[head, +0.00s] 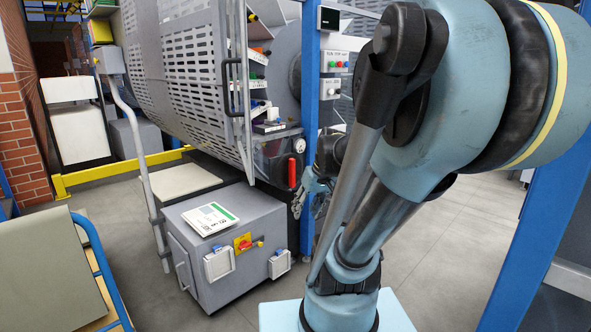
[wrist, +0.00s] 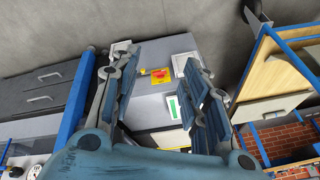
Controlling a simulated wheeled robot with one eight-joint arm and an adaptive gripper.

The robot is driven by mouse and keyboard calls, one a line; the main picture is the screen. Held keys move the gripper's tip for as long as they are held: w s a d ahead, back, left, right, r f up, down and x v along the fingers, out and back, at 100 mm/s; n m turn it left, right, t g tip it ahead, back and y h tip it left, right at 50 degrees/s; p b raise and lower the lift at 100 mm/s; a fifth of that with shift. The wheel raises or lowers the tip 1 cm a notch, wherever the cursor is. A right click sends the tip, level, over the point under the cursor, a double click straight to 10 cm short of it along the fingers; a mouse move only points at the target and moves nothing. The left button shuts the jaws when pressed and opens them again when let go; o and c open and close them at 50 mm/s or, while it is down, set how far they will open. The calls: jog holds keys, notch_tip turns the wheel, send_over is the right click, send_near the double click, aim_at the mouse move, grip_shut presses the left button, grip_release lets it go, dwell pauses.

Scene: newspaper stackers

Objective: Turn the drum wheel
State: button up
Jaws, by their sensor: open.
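A large grey machine with a slotted, rounded casing (head: 170,65) stands at the back left in the head view. No drum wheel can be made out for sure; a dark round part (head: 296,77) shows on the machine's right end, partly behind a blue post. My gripper (wrist: 165,68) is open and empty in the wrist view, its two fingers apart on either side of a grey cabinet some way beyond. In the head view my gripper (head: 317,186) is small, near the machine's lower right corner, and mostly hidden by my arm.
The grey cabinet (head: 242,215) carries a paper sheet (head: 210,218) and a red switch on a yellow plate (head: 243,243). A blue post (head: 310,120) holds a button box (head: 335,62). A red handle (head: 292,174) is close by. Open floor (head: 455,250) lies to the right.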

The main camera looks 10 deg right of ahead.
jog(key=w+r+n+t+y, duration=0.1)
jog(key=w+r+t+y, duration=0.15)
jog(key=w, duration=0.75)
jog(key=n+t+y, duration=0.3)
jog(key=n+t, duration=0.1)
jog(key=t, duration=0.1)
send_near(294, 166)
jog(key=x, duration=0.9)
jog(key=shift+w+f, duration=0.1)
grip_shut()
